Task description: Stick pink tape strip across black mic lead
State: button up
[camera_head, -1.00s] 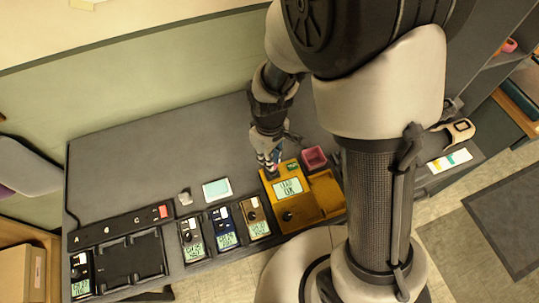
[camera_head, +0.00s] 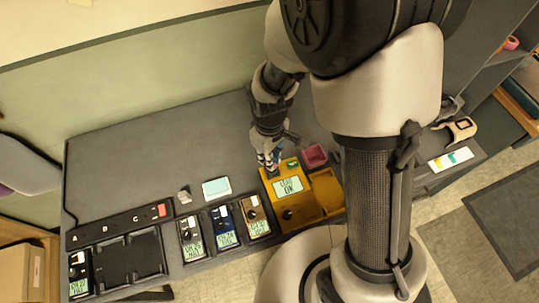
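My gripper (camera_head: 268,163) is low over the back left corner of a yellow case (camera_head: 308,208) with a lit display. Its fingers are small and dark here, with a small bluish and pinkish patch at them. I cannot tell whether they hold anything. A white card (camera_head: 451,160) with yellow and teal strips lies at the far right; no pink strip can be made out on it. Black packs with displays stand at the front left (camera_head: 80,273) and in the front row (camera_head: 191,238). No black mic lead can be made out.
A navy pack (camera_head: 224,226) and a brown pack (camera_head: 257,215) stand in the front row. A black rack (camera_head: 128,262) is at left. A small pink open box (camera_head: 314,156) stands behind the yellow case. The back left of the grey table (camera_head: 130,170) is clear.

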jog(key=o, duration=0.7)
jog(key=shift+r, duration=0.1)
notch_tip(320, 180, up, 12)
jog(key=shift+f, duration=0.1)
dwell(0.5)
